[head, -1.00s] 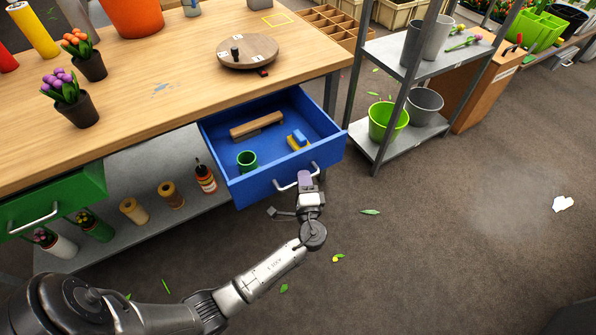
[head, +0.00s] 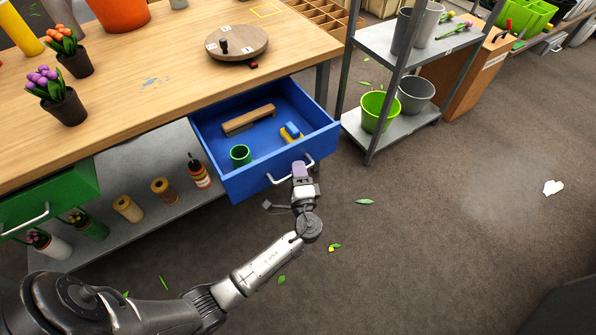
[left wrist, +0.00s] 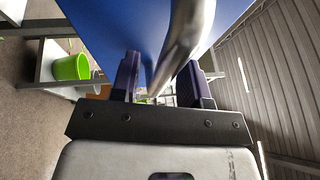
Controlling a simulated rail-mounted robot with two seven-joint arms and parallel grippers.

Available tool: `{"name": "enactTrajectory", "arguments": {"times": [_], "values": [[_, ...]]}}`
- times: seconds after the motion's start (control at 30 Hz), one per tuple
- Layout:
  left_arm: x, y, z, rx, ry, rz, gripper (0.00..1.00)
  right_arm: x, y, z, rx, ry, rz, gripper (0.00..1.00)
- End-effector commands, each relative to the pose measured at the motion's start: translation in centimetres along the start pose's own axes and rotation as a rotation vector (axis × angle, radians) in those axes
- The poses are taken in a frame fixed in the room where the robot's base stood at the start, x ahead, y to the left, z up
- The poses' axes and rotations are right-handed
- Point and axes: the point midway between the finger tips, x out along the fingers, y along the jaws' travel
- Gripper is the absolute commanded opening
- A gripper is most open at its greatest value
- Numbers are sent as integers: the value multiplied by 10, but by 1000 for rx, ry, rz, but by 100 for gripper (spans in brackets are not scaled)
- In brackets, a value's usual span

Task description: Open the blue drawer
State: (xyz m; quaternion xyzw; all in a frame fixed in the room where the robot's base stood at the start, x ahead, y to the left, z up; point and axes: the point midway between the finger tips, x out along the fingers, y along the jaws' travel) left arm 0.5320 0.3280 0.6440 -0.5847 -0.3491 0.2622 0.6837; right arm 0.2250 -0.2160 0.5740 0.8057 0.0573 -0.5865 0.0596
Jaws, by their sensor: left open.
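The blue drawer (head: 268,168) is pulled well out from under the wooden workbench in the head view. Its bar handle (head: 308,162) is on the front panel. My left gripper (head: 299,168) is at the handle. In the left wrist view its two dark fingers (left wrist: 161,82) stand apart, with the metal handle bar (left wrist: 183,45) passing between them and the blue drawer front (left wrist: 120,25) behind. Whether a finger touches the bar is unclear. My right gripper is not in view.
The drawer holds a wooden block (head: 248,121), a green cup (head: 240,154) and a blue-yellow item (head: 291,132). A green drawer (head: 50,200) is at left. A metal shelf (head: 405,128) with buckets stands close at right. The floor in front is open, with scattered leaves.

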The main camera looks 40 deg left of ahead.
Motion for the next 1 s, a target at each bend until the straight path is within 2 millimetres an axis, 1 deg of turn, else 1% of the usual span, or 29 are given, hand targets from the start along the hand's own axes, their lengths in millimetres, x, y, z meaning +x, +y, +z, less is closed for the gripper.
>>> {"name": "enactTrajectory", "arguments": {"times": [0.07,0.17,0.27,0.5,0.7,0.83,1.0], "values": [[-3,0,0,0,1,1,42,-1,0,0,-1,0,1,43],[-14,0,0,1,3,3,42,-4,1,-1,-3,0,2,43],[-30,-2,0,1,2,4,42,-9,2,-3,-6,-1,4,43],[-79,-2,0,1,2,3,42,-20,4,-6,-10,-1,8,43],[-112,-1,0,1,1,2,42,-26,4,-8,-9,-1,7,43],[-126,-1,0,1,1,2,42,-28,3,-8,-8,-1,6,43],[-136,0,0,0,1,1,42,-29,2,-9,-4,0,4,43]]}}
